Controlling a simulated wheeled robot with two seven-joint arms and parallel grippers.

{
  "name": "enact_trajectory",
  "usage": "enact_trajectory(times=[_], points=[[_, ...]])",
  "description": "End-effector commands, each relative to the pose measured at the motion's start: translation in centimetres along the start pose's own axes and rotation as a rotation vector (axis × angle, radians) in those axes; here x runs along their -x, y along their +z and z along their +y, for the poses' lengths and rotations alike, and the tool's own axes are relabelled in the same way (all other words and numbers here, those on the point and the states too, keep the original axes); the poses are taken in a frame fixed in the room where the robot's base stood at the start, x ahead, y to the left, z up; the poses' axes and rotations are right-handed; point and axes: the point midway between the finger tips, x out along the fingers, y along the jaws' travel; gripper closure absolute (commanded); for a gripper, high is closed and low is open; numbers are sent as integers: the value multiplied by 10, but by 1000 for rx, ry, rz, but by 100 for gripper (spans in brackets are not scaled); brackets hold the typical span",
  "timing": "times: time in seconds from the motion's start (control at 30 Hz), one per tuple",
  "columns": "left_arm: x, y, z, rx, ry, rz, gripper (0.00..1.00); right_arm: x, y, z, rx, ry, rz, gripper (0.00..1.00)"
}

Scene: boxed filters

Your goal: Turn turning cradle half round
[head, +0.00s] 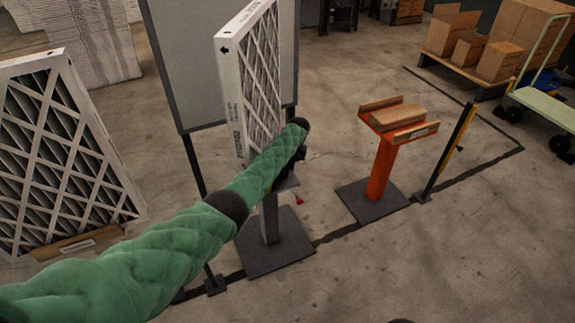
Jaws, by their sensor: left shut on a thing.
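The turning cradle appears to be the grey post stand (269,219) on a dark square base plate, in the middle of the head view. A white-framed pleated filter (233,95) stands upright on it, its narrow side and mesh face showing. My left gripper (284,179) is at the cradle's top, beside the filter's lower edge, and is shut on a part there that seems to belong to the cradle. The black wrist and green-sleeved arm hide much of the grip. A small red knob (299,201) shows just below. My right gripper is not in view.
An orange stand (380,168) with a wooden-railed top is to the right, beside a yellow-black post (452,145). Another large filter (62,150) leans at left. A grey panel (185,65) stands behind the cradle. Boxes on a pallet and a green cart (545,105) are far right. Front-right floor is clear.

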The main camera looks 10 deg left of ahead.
Motion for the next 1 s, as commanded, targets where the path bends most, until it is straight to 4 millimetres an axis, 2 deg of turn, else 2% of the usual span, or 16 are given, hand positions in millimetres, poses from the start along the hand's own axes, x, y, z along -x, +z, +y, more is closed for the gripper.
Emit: enact_trajectory(times=[0.23,0.27,0.37,0.73,1.0], points=[[1,-1,1,-1,1,2,100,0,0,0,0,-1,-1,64],[1,-1,1,-1,1,2,84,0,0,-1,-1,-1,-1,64],[1,-1,1,-1,1,2,64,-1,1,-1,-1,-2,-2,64],[5,0,0,-1,1,1,64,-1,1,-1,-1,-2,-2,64],[42,-1,1,-1,2,4,64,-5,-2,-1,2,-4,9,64]])
